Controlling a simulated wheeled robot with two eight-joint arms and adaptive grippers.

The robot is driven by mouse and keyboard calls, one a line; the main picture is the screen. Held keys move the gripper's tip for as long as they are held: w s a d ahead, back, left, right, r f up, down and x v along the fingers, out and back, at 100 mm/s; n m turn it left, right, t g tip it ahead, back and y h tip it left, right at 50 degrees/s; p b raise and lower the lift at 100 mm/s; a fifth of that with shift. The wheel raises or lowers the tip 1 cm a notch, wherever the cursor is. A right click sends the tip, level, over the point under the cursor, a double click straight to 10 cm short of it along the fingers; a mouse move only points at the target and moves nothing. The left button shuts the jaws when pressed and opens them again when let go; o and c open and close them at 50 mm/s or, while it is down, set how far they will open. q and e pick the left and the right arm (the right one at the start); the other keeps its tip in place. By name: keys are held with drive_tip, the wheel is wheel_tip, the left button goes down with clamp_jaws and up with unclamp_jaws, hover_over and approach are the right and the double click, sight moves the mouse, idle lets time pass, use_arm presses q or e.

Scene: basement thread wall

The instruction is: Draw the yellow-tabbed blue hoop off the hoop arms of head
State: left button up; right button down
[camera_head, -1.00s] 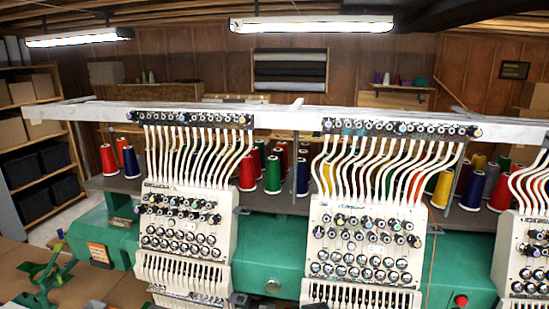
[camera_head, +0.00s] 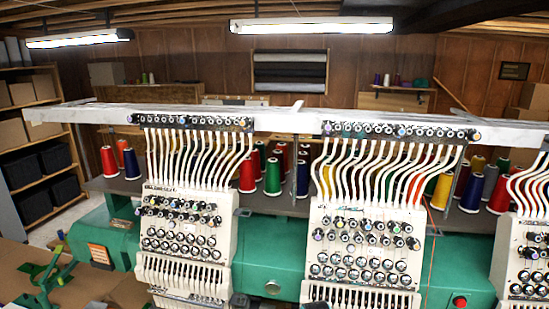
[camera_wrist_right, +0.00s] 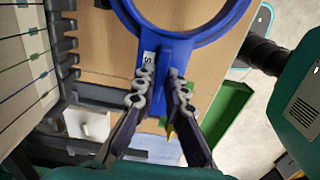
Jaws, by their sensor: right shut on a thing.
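The blue hoop (camera_wrist_right: 134,16) fills the top of the right wrist view as a thick ring over a tan board. My right gripper (camera_wrist_right: 161,84) is shut on the hoop's blue bracket, which carries a small white label. A small yellow piece (camera_wrist_right: 170,131) shows between the fingers, below the grip; most of it is hidden. I cannot tell whether the hoop still touches the hoop arms. In the head view, the white embroidery heads (camera_head: 365,255) stand on the green machine, and neither gripper nor this hoop shows there.
In the right wrist view, a green part (camera_wrist_right: 228,112) lies right of the hoop and a dark green machine body (camera_wrist_right: 302,100) stands at the right. A toothed dark edge (camera_wrist_right: 62,45) with threads is at the left. Thread cones (camera_head: 246,175) stand behind the heads.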

drive_tip(key=s+a, duration=0.1)
drive_tip(key=s, duration=0.5)
drive_tip(key=shift+s+a+b, duration=0.15)
drive_tip(key=shift+s+b, duration=0.2)
drive_tip(key=shift+b, duration=0.05)
drive_tip(key=shift+r, duration=0.1)
